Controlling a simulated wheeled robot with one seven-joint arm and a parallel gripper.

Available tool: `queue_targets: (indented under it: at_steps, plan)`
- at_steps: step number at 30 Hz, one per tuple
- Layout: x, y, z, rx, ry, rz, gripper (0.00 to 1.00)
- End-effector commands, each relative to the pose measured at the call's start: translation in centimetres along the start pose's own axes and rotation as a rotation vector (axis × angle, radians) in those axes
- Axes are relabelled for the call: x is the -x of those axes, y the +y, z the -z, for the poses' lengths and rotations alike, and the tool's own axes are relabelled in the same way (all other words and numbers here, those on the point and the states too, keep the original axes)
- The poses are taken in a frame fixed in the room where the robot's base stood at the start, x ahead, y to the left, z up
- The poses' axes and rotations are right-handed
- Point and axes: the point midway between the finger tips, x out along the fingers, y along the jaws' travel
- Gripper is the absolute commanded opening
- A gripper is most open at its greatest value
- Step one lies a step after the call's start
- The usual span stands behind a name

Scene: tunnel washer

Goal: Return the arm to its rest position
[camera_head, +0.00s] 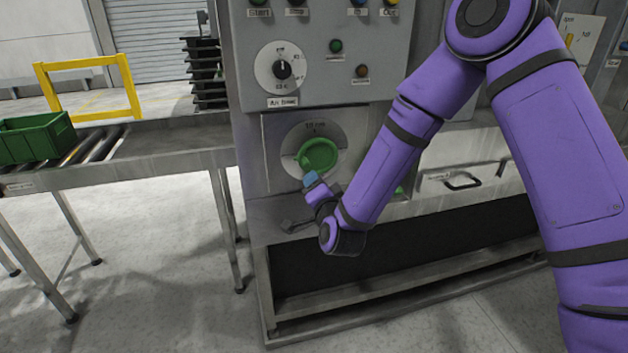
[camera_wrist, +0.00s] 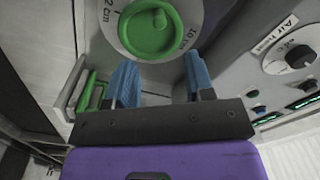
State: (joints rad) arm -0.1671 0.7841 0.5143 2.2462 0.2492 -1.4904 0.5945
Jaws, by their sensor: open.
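My purple arm is stretched out in front of the machine panel in the head view, bent at the elbow. My gripper (camera_head: 310,180) is just below and close to a round green knob (camera_head: 318,155) on the lower panel. In the wrist view my gripper (camera_wrist: 160,85) has its two blue fingers apart, with nothing between them. The green knob (camera_wrist: 150,28) lies beyond the fingertips there, in front of a pale dial plate. I cannot tell whether a fingertip touches the dial.
A grey panel (camera_head: 345,75) with buttons and a black-pointer dial (camera_head: 282,69) rises above. A drawer handle (camera_head: 462,181) is at the right. A roller conveyor (camera_head: 150,145) with a green crate (camera_head: 35,138) and yellow frame (camera_head: 88,88) stands left.

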Motion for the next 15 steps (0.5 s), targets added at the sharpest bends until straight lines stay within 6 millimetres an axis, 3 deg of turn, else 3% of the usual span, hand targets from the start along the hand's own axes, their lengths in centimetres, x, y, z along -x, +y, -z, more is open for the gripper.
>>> queue_targets:
  at_steps: [11,15]
  plan:
    - [0.2,-0.1,0.1,0.001,-0.001,0.000,0.48]
    - [0.1,-0.7,1.1,0.031,-0.022,-0.006,0.48]
